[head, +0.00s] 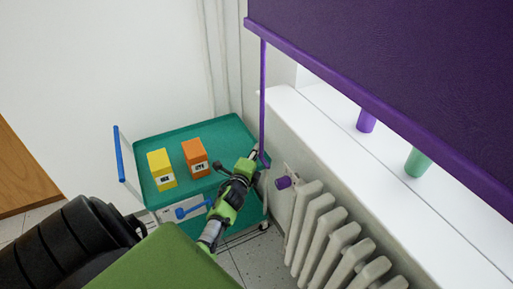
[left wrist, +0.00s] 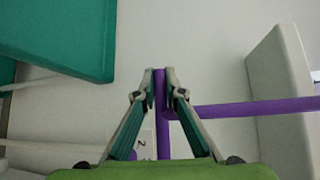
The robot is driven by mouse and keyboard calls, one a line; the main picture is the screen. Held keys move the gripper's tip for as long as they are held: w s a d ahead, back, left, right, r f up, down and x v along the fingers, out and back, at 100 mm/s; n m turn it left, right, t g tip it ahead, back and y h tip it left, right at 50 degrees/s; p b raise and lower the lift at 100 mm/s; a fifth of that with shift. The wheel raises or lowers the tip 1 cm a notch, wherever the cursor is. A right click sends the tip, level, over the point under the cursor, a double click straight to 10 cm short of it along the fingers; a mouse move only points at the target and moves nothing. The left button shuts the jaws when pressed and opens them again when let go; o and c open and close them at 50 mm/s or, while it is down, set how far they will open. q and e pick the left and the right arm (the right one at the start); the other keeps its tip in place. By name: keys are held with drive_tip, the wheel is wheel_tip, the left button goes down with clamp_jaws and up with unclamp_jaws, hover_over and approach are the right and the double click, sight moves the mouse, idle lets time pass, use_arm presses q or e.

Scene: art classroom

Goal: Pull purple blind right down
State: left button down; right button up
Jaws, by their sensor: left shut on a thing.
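The purple blind (head: 400,70) hangs at the upper right in the head view, partly lowered, with its bottom bar (head: 350,92) above the window sill. A thin purple pull cord or rod (head: 263,90) hangs from the bar's left end. My left gripper (head: 254,155) is at the lower end of this pull. In the left wrist view, the fingers of my left gripper (left wrist: 160,82) are shut on the purple pull (left wrist: 162,140), which runs between them. Another purple strip (left wrist: 250,108) runs off to the right there. My right gripper is not in view.
A teal cart (head: 200,133) with a yellow box (head: 160,168) and an orange box (head: 195,157) stands beside my left gripper. A white radiator (head: 335,235) with a purple knob (head: 283,183) is to the right. A purple cup (head: 366,121) and a green cup (head: 417,163) stand on the sill (head: 330,130).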

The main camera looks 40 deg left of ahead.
use_arm(q)
drive_tip(key=c, duration=2.4)
unclamp_jaws()
drive_tip(key=shift+o, duration=0.2)
drive_tip(key=shift+w+a+f, duration=0.1)
drive_tip(key=v, duration=1.2)
drive_tip(key=shift+o, duration=0.3)
drive_tip(key=shift+f, duration=0.1)
